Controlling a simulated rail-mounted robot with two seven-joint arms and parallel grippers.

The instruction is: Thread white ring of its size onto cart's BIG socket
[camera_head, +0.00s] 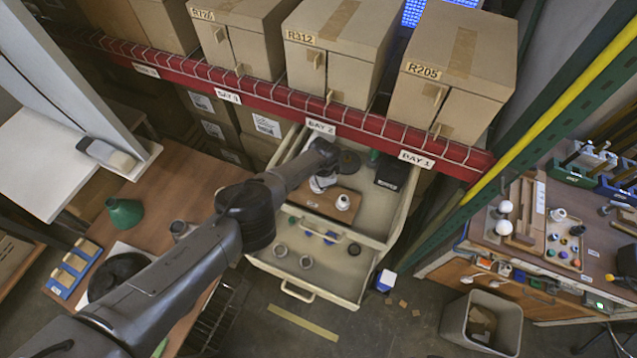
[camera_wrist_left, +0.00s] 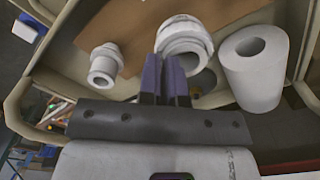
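My left gripper (camera_head: 318,178) is over the brown board (camera_head: 325,200) in the pulled-out drawer. In the left wrist view its two dark purple fingers (camera_wrist_left: 165,68) are close together, and their tips overlap the left edge of a white ring-like part (camera_wrist_left: 196,47) with an open hole. I cannot tell whether the ring's wall is between the fingers. A smaller stepped white socket (camera_wrist_left: 105,65) stands to the left; it also shows on the board in the head view (camera_head: 342,202). A thick white hollow cylinder (camera_wrist_left: 255,72) is to the right. My right gripper is not in view.
The upper drawer (camera_head: 375,225) also holds a black box (camera_head: 392,172) and a dark disc (camera_head: 348,163). A lower drawer (camera_head: 325,282) holds several small round parts. A red shelf beam (camera_head: 270,98) with boxes runs behind. A white and blue item (camera_head: 386,280) is beside the drawers.

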